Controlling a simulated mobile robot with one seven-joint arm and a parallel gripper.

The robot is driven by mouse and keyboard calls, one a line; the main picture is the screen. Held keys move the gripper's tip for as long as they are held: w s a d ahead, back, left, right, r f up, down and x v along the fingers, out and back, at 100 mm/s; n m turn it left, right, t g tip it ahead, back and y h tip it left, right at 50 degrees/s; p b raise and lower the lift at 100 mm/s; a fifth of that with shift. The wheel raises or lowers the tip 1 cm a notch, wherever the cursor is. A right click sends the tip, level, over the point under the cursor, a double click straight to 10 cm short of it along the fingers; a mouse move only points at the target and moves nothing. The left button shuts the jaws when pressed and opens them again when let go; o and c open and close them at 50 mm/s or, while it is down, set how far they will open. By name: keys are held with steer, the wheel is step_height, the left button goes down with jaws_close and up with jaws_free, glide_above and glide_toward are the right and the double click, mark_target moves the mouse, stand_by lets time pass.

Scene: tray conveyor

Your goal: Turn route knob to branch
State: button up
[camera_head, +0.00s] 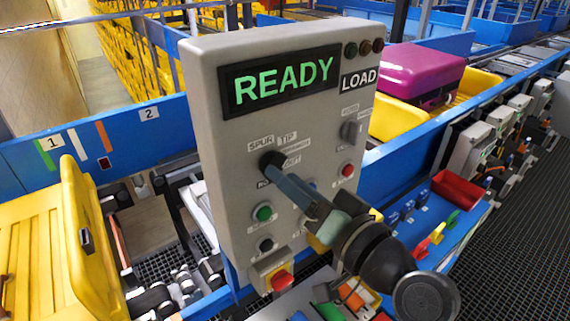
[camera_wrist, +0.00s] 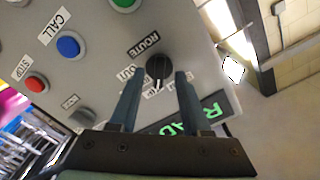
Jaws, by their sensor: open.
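The route knob (camera_wrist: 158,67) is black and round, on the grey control panel (camera_head: 215,130), beside a ROUTE label in the wrist view. A white pointer mark on it points toward the bottom of that view. My gripper (camera_wrist: 158,74) is open, its two fingertips on either side of the knob with visible gaps. I cannot tell how deep the tips reach. In the head view the knob (camera_head: 270,160) shows at the ends of my fingers. Labels SPUR and TIP sit above it; other labels there are partly covered by my fingers.
The panel display (camera_head: 281,80) reads READY, with LOAD beside it. A green button (camera_head: 264,213), a red button (camera_head: 347,170) and a second knob (camera_head: 351,131) are close by. A yellow tray (camera_head: 40,240) stands at left, and a magenta suitcase (camera_head: 420,72) lies behind.

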steer(key=shift+x, duration=0.75)
jaws_close()
